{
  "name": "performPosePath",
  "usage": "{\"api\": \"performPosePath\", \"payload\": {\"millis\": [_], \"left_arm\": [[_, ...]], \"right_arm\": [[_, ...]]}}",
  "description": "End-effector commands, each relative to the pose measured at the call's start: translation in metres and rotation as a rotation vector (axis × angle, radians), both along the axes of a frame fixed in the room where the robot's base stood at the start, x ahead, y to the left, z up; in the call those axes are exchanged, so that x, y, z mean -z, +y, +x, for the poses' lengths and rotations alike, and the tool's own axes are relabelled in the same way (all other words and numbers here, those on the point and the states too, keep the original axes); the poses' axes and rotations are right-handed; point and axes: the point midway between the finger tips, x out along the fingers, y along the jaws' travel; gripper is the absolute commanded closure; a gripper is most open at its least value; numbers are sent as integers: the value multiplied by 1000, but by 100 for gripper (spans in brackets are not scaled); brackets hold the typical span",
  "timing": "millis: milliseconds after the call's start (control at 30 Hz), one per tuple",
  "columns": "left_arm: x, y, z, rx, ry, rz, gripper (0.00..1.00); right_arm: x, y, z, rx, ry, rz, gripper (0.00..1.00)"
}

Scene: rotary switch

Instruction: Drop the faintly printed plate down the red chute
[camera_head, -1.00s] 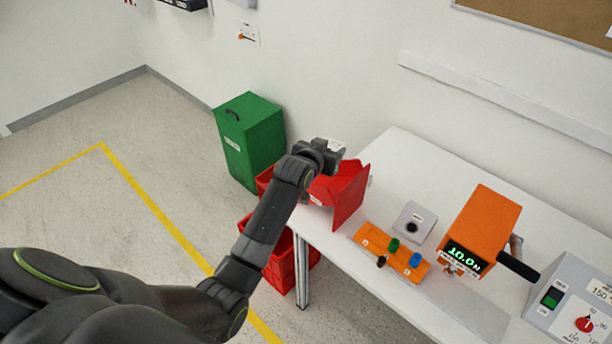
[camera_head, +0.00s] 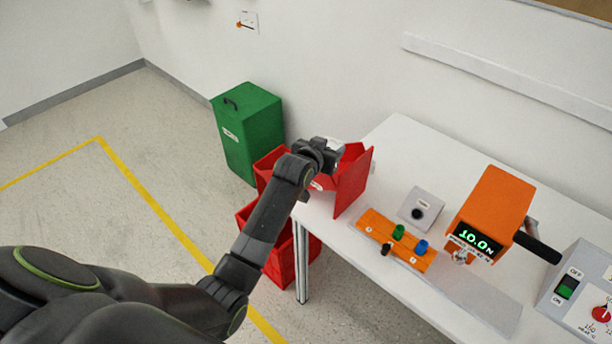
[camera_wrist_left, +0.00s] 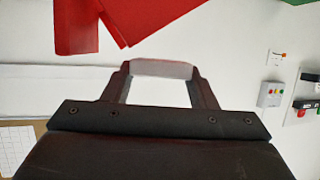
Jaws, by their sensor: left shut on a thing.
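The red chute (camera_head: 352,184) stands at the left end of the white table, and red panels of it show at the top left of the left wrist view (camera_wrist_left: 76,28). My left gripper (camera_head: 327,150) is over the chute's upper part and hides some of it. In the left wrist view my left gripper (camera_wrist_left: 160,78) is shut on a pale plate (camera_wrist_left: 160,69), seen as a light grey strip between the two dark fingers. No print is readable on it. Whether the plate touches the chute I cannot tell. My right gripper is not in view.
A red bin (camera_head: 283,262) stands on the floor beside the table leg, and a green bin (camera_head: 250,140) stands behind. On the table (camera_head: 395,150) are an orange block with knobs (camera_head: 372,223), a grey box (camera_head: 420,205), an orange gauge (camera_head: 492,210) and a switch box (camera_head: 570,285).

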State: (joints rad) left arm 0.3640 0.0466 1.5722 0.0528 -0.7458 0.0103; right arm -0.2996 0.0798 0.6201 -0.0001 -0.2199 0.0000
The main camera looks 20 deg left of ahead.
Motion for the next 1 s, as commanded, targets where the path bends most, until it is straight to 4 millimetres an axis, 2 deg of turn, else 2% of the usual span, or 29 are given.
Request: {"api": "performPosePath", "payload": {"millis": [200,233,400,767,1000], "left_arm": [[-1,0,0,0,-1,0,70],[-1,0,0,0,-1,0,45],[-1,0,0,0,-1,0,23],[-1,0,-2,0,0,0,22],[-10,2,-24,0,-2,0,22]], "right_arm": [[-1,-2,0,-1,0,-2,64],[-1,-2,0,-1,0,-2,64],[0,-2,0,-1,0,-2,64],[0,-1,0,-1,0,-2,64],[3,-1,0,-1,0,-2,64]]}}
